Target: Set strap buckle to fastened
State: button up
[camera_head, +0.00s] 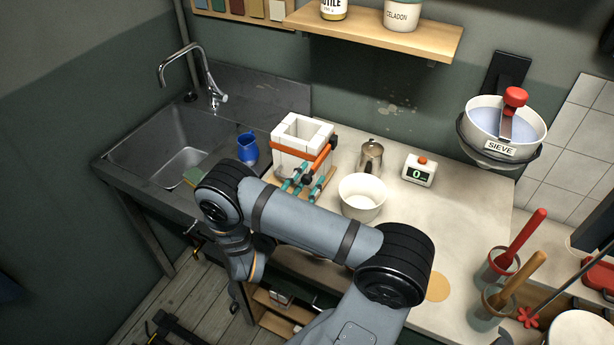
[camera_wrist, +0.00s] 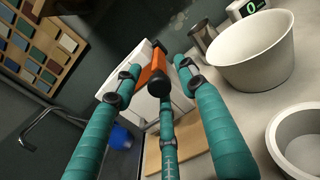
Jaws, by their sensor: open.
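A white block-like plaster mould (camera_head: 301,133) with a square opening stands on a wooden board (camera_head: 328,186) at the counter's left. An orange strap (camera_head: 287,151) runs around it. The buckle's orange lever (camera_head: 323,158), with black ends, sticks out at an angle from the mould's right front side. It shows in the wrist view (camera_wrist: 154,72) between the fingertips. My gripper (camera_head: 308,179), with three teal fingers, is open around the lever's near end; the wrist view shows it (camera_wrist: 157,82) too. I cannot tell whether any finger touches the lever. The buckle's hinge is hidden.
A white bowl (camera_head: 362,198) stands close right of the mould, with a metal pitcher (camera_head: 370,157) and a timer (camera_head: 419,170) behind. A blue jug (camera_head: 247,148) stands left near the sink (camera_head: 165,150). The counter's right middle is mostly clear.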

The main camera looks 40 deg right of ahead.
jog(key=shift+w, duration=0.15)
jog(key=shift+c, duration=0.8)
jog(key=c, duration=0.8)
grip_shut()
jog(key=shift+d, duration=0.1)
